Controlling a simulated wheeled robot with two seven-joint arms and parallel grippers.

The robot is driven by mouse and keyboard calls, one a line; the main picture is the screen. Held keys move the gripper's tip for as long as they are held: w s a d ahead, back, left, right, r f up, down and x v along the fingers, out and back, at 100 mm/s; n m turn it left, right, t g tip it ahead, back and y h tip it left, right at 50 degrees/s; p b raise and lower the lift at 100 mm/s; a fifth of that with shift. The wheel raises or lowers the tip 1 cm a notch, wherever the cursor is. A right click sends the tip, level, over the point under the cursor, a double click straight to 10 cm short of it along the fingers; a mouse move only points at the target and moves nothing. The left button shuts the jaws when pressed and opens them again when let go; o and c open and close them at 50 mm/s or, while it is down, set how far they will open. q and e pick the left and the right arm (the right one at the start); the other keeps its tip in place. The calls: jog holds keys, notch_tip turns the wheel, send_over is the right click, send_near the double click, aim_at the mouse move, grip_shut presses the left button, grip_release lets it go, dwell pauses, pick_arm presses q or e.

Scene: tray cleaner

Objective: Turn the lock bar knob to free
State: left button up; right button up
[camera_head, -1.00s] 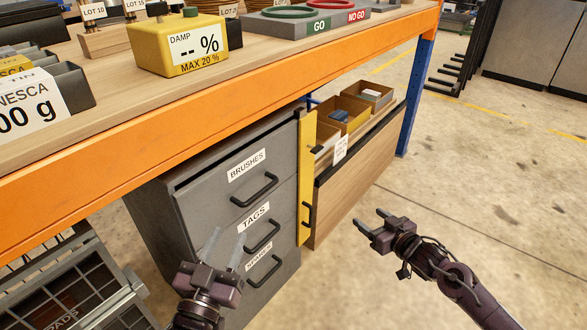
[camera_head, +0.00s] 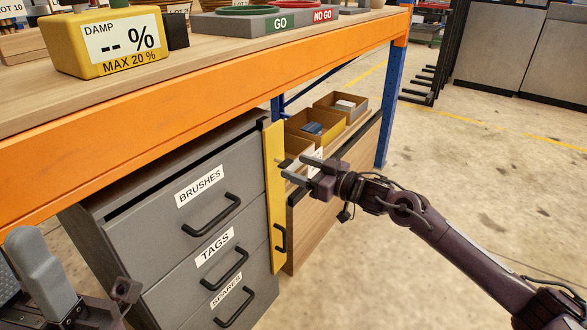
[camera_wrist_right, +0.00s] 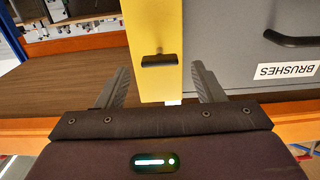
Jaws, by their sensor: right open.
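The yellow lock bar (camera_head: 274,200) stands upright along the right edge of the grey drawer cabinet. Its small black knob (camera_wrist_right: 159,60) lies crosswise on the bar in the right wrist view. In the head view the knob is hard to make out beside my fingers. My right gripper (camera_head: 291,170) is open and empty, in front of the bar's upper part. In the right wrist view its fingers (camera_wrist_right: 163,78) point toward the bar, one on each side, with the knob between their lines. My left gripper (camera_head: 22,268) is partly cut off at the lower left, its fingers apart and empty.
The grey cabinet (camera_head: 128,232) has drawers marked BRUSHES, TAGS and SPARES, with black handles. The orange bench edge (camera_head: 200,108) runs above it. Open boxes (camera_head: 318,124) stand behind a wooden panel (camera_head: 335,190) right of the bar.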

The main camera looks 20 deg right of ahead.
aim_at(286, 164)
jog(key=shift+x, duration=1.15)
jog(key=c, duration=1)
